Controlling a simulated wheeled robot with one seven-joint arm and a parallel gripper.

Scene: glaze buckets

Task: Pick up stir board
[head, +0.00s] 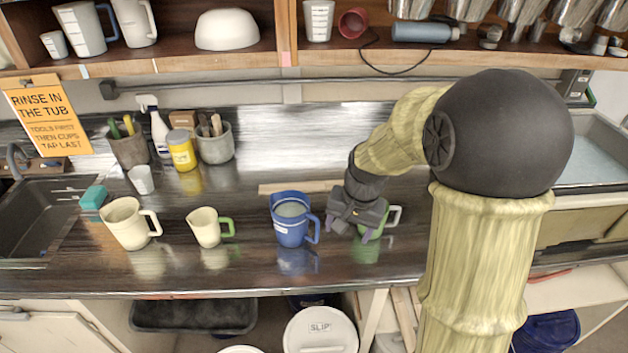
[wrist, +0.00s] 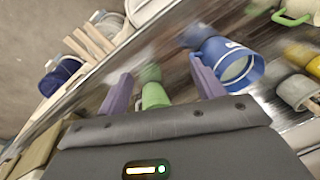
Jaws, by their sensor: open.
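A pale flat wooden strip (head: 300,187), which looks like the stir board, lies on the counter behind the blue pitcher (head: 290,220). Its right end stops near my gripper (head: 348,230). My gripper is open and points down over the counter, just right of the blue pitcher and in front of the strip. A green cup with a pale handle (head: 393,217) is partly hidden behind it. In the wrist view the green cup (wrist: 155,95) shows between the open fingers (wrist: 162,86), with the blue pitcher (wrist: 228,66) beside the right finger. I cannot make out the strip there.
A cream pitcher (head: 125,223) and a cream jug with a green handle (head: 205,228) stand to the left. Tool crocks (head: 215,145) and a yellow jar (head: 182,152) stand behind. A shelf (head: 170,58) overhangs the back. The counter behind the strip is clear.

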